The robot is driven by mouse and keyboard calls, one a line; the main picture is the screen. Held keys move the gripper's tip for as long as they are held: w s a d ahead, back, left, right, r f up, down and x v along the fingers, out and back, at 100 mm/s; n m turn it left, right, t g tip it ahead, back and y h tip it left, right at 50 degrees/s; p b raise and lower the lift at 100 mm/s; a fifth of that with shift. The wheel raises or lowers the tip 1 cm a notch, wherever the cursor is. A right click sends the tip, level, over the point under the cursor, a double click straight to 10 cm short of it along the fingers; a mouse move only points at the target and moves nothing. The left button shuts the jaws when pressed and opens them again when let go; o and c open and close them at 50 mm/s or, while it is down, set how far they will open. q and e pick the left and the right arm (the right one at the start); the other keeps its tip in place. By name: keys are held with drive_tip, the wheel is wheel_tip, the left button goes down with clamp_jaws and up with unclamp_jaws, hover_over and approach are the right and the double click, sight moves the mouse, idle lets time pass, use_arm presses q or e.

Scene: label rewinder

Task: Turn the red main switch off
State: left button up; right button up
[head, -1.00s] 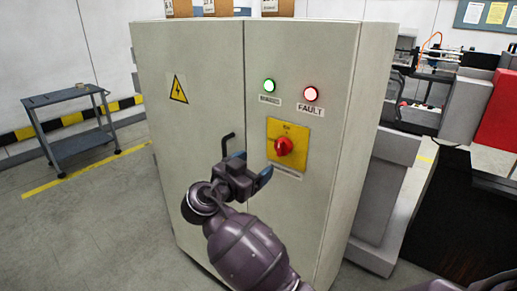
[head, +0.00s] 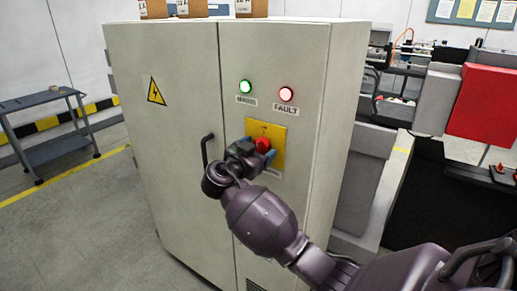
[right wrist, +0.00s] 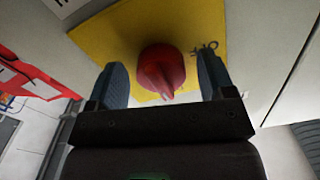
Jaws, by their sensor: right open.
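The red main switch (head: 262,145) is a round knob on a yellow plate (head: 278,131) on the right door of the grey cabinet. In the right wrist view the red knob (right wrist: 161,70) sits between the open fingers, with its raised grip bar pointing toward the gripper, on the yellow plate (right wrist: 205,20). My right gripper (head: 256,156) is open in front of the switch, and its fingers (right wrist: 162,85) stand on both sides of the knob with gaps visible. In the head view the gripper hides the lower part of the switch. My left gripper is not in view.
The cabinet (head: 180,100) has a black door handle (head: 206,150) left of the switch. A green lamp (head: 245,87) and a red-lit FAULT lamp (head: 286,94) are above it. A grey cart (head: 50,97) stands at left. A machine with a red panel (head: 482,105) is at right.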

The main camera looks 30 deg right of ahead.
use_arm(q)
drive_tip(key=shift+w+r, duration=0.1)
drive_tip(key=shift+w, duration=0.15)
use_arm(e)
drive_tip(key=shift+d, duration=0.1)
drive_tip(key=shift+c, duration=0.2)
drive_tip(key=c, duration=0.9)
